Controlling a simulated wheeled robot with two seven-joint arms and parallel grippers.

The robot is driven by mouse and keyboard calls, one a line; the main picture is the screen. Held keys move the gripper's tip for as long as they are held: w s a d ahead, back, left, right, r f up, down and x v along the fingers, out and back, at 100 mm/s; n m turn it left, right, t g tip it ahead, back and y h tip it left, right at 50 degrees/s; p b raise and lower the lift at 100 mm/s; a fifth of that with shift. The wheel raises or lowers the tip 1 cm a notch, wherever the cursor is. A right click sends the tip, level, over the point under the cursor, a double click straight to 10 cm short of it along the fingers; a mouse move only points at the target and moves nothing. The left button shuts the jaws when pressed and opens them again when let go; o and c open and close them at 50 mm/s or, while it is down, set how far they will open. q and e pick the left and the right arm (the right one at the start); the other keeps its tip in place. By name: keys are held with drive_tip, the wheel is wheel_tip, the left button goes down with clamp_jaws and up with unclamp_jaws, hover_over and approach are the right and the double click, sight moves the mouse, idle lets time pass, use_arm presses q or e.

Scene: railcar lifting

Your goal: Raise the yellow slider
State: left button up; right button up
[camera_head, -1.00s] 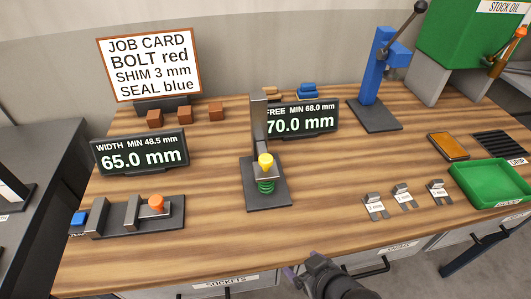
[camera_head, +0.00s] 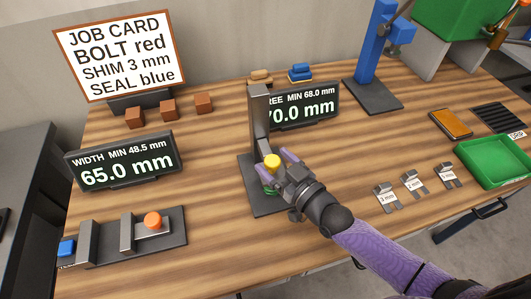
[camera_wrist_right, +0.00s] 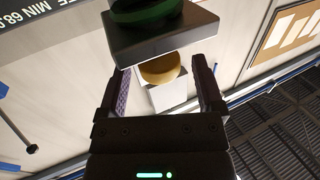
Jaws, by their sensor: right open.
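The yellow slider knob (camera_head: 272,161) sits on the grey upright gauge (camera_head: 259,115) in the middle of the bench, above a green spring that my gripper partly hides. My right gripper (camera_head: 277,163) is open, with purple fingers on either side of the knob. In the right wrist view, the knob (camera_wrist_right: 160,69) shows between the two open fingers (camera_wrist_right: 161,75), with a gap at each side. A dark block and the green spring (camera_wrist_right: 145,12) show above it in that picture. My left gripper is out of view.
A display reading 70.0 mm (camera_head: 302,107) stands behind the gauge. A 65.0 mm display (camera_head: 122,160) and a gauge with an orange knob (camera_head: 153,221) are at left. Several labelled shims (camera_head: 414,183) and a green tray (camera_head: 494,163) are at right.

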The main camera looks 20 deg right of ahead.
sight(267, 156)
drive_tip(key=shift+x, duration=1.6)
clamp_jaws()
